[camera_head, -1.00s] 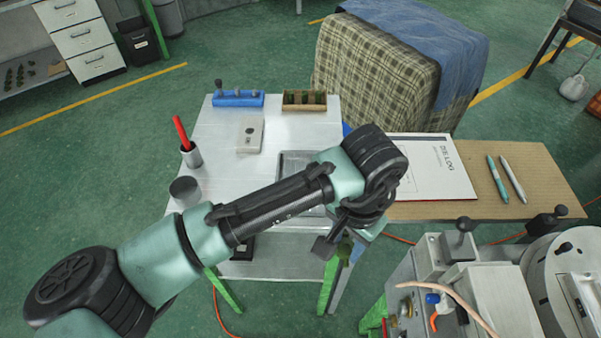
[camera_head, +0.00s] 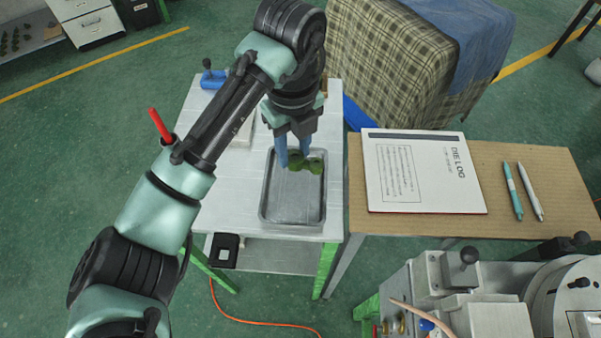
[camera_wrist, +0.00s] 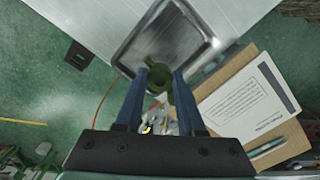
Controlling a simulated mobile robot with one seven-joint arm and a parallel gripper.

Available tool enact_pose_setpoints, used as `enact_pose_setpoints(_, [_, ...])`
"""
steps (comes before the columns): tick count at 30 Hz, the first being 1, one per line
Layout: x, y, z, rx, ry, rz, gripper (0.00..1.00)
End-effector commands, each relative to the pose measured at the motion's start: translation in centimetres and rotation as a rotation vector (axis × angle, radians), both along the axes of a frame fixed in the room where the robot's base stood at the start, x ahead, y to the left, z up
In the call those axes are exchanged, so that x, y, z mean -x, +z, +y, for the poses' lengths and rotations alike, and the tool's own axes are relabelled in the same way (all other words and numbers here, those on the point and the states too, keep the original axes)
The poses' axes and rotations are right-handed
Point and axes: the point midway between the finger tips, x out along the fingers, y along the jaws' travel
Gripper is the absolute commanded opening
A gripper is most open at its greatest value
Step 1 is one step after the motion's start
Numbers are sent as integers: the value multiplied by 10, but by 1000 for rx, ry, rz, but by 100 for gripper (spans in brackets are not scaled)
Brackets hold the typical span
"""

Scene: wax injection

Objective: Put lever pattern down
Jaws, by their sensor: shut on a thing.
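My gripper (camera_head: 293,146) has blue fingers and is shut on the green lever pattern (camera_head: 308,164). The gripper points down over the far part of a grey metal tray (camera_head: 290,224) on the white table. In the wrist view the lever pattern (camera_wrist: 160,74) sits between the fingertips (camera_wrist: 161,85), with the tray (camera_wrist: 198,62) behind it. The pattern appears to be held above the tray floor; the exact height is hard to tell. The tray looks otherwise empty.
To the right, a brown board (camera_head: 480,228) carries the die log (camera_head: 420,172) and two pens (camera_head: 513,191). A cloth-covered box (camera_head: 380,70) is behind.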

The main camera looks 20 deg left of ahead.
Motion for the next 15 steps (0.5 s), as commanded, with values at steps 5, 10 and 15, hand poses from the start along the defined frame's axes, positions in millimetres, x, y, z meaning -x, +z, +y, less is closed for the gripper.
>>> enact_pose_setpoints(5, [3,1,11,1,-155,-1,0])
enact_pose_setpoints(10, [5,-17,12,6,-201,1,0])
enact_pose_setpoints(15, [5,-46,13,3,-201,3,0])
